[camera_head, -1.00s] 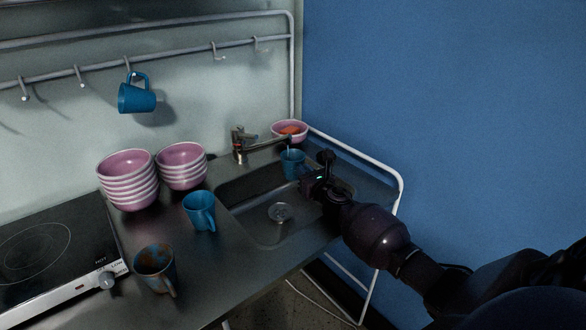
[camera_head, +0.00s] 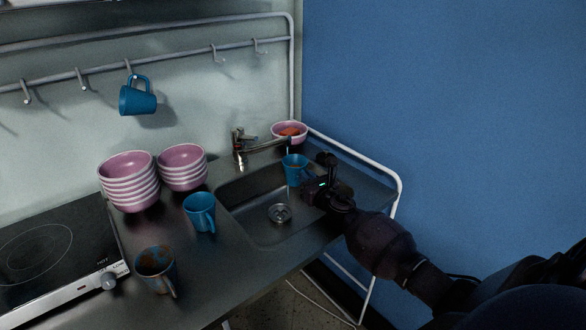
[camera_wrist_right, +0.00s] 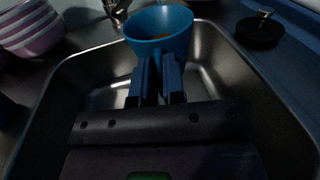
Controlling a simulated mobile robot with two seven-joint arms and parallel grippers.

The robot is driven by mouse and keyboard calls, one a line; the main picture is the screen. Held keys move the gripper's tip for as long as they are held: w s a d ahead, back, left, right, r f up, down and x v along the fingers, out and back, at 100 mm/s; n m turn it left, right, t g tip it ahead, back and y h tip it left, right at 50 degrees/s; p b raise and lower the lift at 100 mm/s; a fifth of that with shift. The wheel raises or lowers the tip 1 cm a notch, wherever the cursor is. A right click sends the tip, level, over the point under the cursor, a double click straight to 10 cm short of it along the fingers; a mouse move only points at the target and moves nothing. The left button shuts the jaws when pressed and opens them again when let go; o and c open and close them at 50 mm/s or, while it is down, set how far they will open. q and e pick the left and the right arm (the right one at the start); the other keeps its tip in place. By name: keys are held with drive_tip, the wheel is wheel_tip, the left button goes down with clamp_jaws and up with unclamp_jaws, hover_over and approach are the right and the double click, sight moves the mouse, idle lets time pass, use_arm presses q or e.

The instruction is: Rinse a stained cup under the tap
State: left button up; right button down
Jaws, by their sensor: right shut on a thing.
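A blue cup (camera_head: 295,170) is held in my right gripper (camera_head: 308,184) under the end of the tap (camera_head: 262,147), above the back of the sink (camera_head: 262,232). A thin bluish streak, seemingly water, runs from the spout toward the cup. In the right wrist view the fingers (camera_wrist_right: 158,80) are shut at the near side of the cup (camera_wrist_right: 160,45), with a brownish patch inside it. Another blue cup (camera_head: 154,262) with brown stains stands upright on the counter at the front. A clean-looking blue cup (camera_head: 199,212) stands left of the sink. My left gripper is out of view.
Two stacks of pink bowls (camera_head: 128,184) stand by the wall. A blue cup (camera_head: 137,98) hangs from the rail. A cooktop (camera_head: 45,255) is at left; a white side rail (camera_head: 375,166) edges the right.

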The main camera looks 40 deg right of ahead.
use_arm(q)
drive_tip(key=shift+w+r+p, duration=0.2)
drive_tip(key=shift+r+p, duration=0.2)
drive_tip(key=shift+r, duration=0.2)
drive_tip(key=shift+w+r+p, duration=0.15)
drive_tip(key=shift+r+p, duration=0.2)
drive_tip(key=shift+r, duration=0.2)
use_arm(e)
drive_tip(key=s+a, duration=0.1)
drive_tip(key=s, duration=0.1)
drive_tip(key=s+a, duration=0.2)
drive_tip(key=shift+s+a, duration=0.15)
drive_tip(key=shift+a, duration=0.1)
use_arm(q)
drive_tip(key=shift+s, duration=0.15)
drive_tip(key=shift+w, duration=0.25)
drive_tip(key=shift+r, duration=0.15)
use_arm(e)
drive_tip(key=shift+r, duration=0.1)
use_arm(q)
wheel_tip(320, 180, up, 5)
drive_tip(key=p, duration=0.5)
use_arm(e)
drive_tip(key=s+a+r, duration=0.3)
drive_tip(key=s+r, duration=0.1)
